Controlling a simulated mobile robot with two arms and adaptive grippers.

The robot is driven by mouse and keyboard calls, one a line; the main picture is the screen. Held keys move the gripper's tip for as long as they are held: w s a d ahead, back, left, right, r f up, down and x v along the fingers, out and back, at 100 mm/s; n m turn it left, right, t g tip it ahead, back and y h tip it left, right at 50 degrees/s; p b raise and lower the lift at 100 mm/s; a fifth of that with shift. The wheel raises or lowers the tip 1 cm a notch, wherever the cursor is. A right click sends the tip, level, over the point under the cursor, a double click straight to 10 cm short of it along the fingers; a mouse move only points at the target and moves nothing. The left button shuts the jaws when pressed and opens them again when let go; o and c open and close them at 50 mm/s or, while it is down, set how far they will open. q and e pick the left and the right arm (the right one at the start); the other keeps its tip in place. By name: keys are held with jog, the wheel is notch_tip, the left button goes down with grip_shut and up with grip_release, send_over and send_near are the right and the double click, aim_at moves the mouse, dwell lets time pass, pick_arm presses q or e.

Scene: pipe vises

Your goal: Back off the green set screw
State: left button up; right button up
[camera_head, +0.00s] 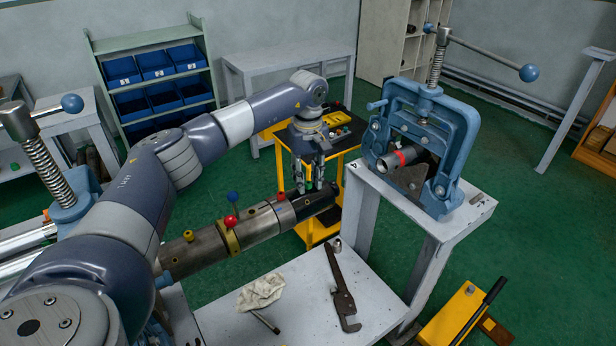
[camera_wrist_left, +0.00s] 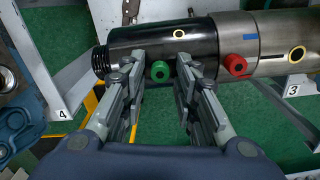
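The green set screw (camera_wrist_left: 160,71) sticks out of the side of a black threaded pipe end (camera_wrist_left: 150,45); in the head view I cannot make it out. My left gripper (camera_wrist_left: 161,62) has its two fingers apart, one on each side of the screw, with visible gaps between. In the head view the left gripper (camera_head: 318,186) points down at the black end of the pipe assembly (camera_head: 262,222). A red set screw (camera_wrist_left: 236,65) sits to the right on the steel section, outside the fingers. My right gripper is not in view.
A blue pipe vise (camera_head: 455,150) stands on a grey table at the right, marked 4. A pipe wrench (camera_head: 342,290) and a rag (camera_head: 262,291) lie on the near grey bench.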

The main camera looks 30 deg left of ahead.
pick_arm(q)
grip_shut()
jog(key=shift+r, duration=0.1)
jog(key=shift+n, duration=0.3)
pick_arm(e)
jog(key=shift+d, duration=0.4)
pick_arm(q)
jog(key=shift+n, duration=0.4)
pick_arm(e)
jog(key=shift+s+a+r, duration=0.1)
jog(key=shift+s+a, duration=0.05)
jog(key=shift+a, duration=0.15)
